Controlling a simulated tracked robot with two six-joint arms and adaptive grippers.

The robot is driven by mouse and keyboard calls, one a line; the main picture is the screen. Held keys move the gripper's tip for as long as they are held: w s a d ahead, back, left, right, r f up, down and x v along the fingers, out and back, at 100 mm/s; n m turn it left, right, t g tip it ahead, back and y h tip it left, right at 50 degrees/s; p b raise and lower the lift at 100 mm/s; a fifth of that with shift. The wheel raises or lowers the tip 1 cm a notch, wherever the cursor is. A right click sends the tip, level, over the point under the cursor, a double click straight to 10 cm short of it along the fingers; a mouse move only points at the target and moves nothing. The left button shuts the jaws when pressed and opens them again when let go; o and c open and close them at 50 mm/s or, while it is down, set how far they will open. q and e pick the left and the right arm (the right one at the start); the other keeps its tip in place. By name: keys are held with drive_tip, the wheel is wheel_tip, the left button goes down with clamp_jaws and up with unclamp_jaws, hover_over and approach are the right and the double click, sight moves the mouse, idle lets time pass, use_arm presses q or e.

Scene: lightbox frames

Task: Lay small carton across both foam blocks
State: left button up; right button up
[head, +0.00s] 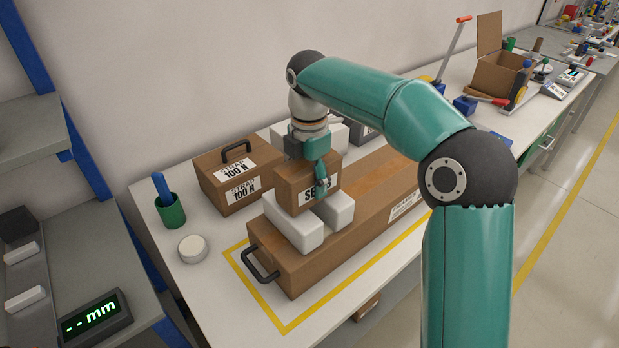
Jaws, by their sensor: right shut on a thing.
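The small carton (293,196), brown with a partly hidden black-on-white label, is in the middle of the head view. My right gripper (321,178) is shut on it from above, with a finger against its labelled side. Two white foam blocks (291,226) and (336,208) lie side by side on a long brown carton (290,271). The small carton is right over the foam blocks and looks level; I cannot tell whether it rests on them or hangs just above. My left gripper is not in view.
The long carton, with a black handle, lies inside a yellow outline on the white table (210,290). A box marked 100 N (212,178), a green cup (172,212) and a round white tin (193,248) stand to the left. More white blocks (335,136) are behind my gripper.

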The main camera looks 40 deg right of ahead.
drive_tip(key=shift+f, duration=0.3)
drive_tip(key=o, duration=1.5)
drive_tip(key=shift+r, duration=0.6)
wheel_tip(320, 180, up, 12)
drive_tip(key=p, duration=0.3)
drive_tip(key=shift+f, duration=0.15)
